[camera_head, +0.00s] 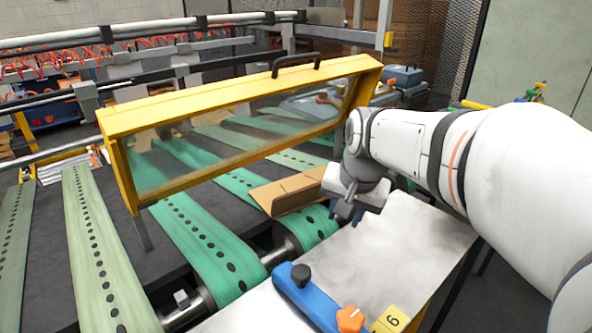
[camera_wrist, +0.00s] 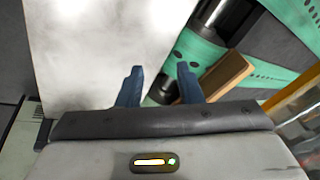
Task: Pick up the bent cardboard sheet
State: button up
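The bent cardboard sheet (camera_head: 287,193) is brown and lies on a green perforated belt, below the yellow-framed clear guard. In the wrist view the cardboard (camera_wrist: 226,79) shows to the right of my gripper, partly hidden behind the right finger. My gripper (camera_head: 347,213) hangs above the edge of the metal table, to the right of the cardboard and apart from it. In the wrist view my gripper (camera_wrist: 160,75) has its two blue fingers spread with nothing between them.
The yellow-framed guard (camera_head: 112,121) stands over the belts. A pale metal table (camera_head: 400,235) lies in front, with a blue clamp piece (camera_head: 305,295), an orange knob (camera_head: 350,319) and a yellow number block (camera_head: 391,320). A metal roller (camera_head: 187,308) runs along the belt ends.

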jog(key=w+f+m+y, duration=0.15)
jog(key=w+m, duration=0.25)
jog(key=w, duration=0.7)
jog(key=w+f+m+h, duration=0.15)
jog(key=w+m, duration=0.25)
jog(key=w, duration=0.7)
jog(key=shift+y, duration=0.5)
jog(key=x, duration=0.2)
jog(key=p+x, duration=0.1)
jog(key=x, duration=0.5)
jog(key=shift+s+d, duration=0.1)
jog(key=shift+d, duration=0.3)
jog(key=shift+c, duration=0.5)
grip_shut()
